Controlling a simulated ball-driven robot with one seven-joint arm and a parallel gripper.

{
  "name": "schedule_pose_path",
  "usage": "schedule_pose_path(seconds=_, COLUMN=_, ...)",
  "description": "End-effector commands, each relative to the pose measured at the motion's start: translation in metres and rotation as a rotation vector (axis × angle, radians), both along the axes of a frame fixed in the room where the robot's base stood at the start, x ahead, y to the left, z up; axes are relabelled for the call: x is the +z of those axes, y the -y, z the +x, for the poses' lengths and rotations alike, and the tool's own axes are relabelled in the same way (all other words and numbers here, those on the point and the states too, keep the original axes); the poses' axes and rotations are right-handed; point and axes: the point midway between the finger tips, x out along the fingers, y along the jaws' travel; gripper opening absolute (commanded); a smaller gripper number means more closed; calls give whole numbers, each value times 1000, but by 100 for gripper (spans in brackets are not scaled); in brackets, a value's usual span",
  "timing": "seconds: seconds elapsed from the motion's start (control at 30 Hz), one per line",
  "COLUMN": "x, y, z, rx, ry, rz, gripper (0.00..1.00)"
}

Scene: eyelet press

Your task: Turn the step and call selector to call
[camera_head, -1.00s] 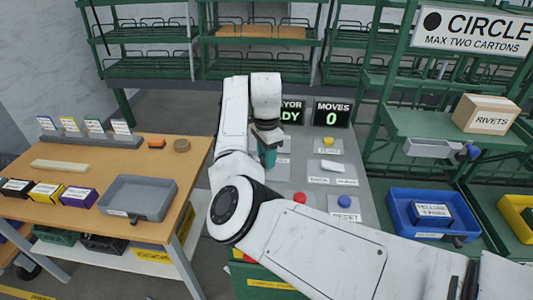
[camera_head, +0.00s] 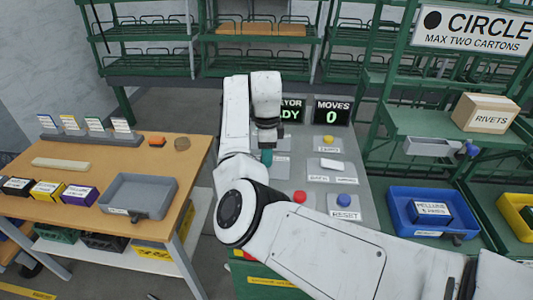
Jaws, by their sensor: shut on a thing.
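My gripper (camera_head: 267,156) points down at the left part of the grey control panel, at the end of my white arm. Which way the selector points cannot be seen.
The moves display (camera_head: 332,111) reads 0. A wooden table (camera_head: 88,160) stands left, green racks right.

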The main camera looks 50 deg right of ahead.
Motion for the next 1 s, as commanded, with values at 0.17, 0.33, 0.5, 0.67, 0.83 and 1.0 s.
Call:
schedule_pose_path(seconds=0.17, x=1, y=0, z=1, rx=-2, ry=3, rz=-1, gripper=9)
schedule_pose_path(seconds=0.33, x=1, y=0, z=1, rx=-1, ry=3, rz=-1, gripper=47)
schedule_pose_path(seconds=0.5, x=1, y=0, z=0, rx=0, ry=2, rz=-1, gripper=64)
schedule_pose_path(seconds=0.67, x=0, y=0, z=0, rx=0, ry=1, rz=0, gripper=65)
schedule_pose_path(seconds=0.83, x=4, y=0, z=1, rx=0, ry=2, rz=-1, gripper=65)
schedule_pose_path(seconds=1.0, x=25, y=1, z=1, rx=-1, ry=5, rz=-2, gripper=65)
